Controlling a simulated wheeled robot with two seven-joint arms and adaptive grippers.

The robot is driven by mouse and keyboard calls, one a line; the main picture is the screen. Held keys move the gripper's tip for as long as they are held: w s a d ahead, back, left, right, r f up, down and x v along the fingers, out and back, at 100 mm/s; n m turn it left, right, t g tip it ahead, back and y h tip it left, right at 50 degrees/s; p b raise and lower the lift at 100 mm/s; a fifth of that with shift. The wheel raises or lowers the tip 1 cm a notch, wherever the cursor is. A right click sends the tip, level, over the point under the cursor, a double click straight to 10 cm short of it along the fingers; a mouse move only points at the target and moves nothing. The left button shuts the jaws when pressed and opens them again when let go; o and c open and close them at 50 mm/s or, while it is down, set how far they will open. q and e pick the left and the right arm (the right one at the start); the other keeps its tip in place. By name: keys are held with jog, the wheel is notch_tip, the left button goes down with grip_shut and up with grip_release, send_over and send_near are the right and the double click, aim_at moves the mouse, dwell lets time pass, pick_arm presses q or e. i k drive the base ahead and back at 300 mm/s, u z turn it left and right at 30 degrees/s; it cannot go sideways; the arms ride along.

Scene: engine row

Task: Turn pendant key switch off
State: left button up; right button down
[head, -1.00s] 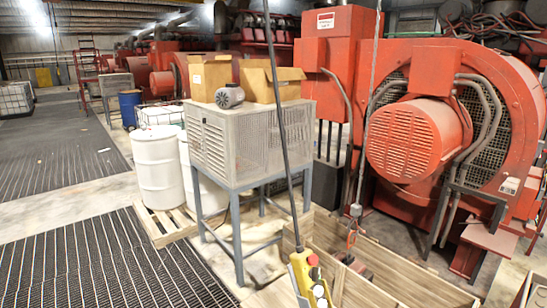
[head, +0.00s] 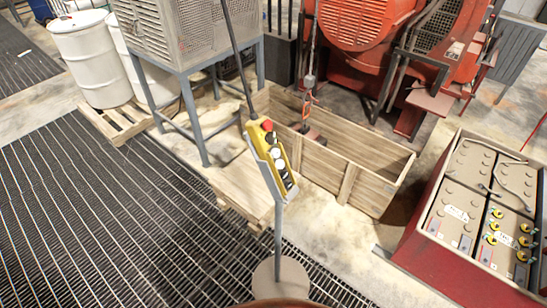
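A yellow pendant control (head: 267,155) hangs on a thick black cable in the middle of the head view. It rests in a grey holder on a thin post (head: 278,230) with a round base (head: 281,278). It is tilted, with its face toward the right. A red button (head: 267,125) is at its top, with several black and white buttons below. The key switch is too small to make out for certain, so its position cannot be told. Neither of my grippers shows in the head view.
An open wooden crate (head: 345,180) stands right behind the pendant, with a chain hook (head: 308,82) hanging over it. A red battery cart (head: 440,250) is at the right. White drums (head: 92,55) and a metal cage stand (head: 200,120) are at the left. Floor grating (head: 100,210) lies front left.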

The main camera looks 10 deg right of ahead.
aim_at(269, 137)
jog(key=u, duration=0.05)
jog(key=k, duration=1.1)
jog(key=z, duration=0.9)
jog(key=i, duration=1.25)
jog(key=u, duration=0.95)
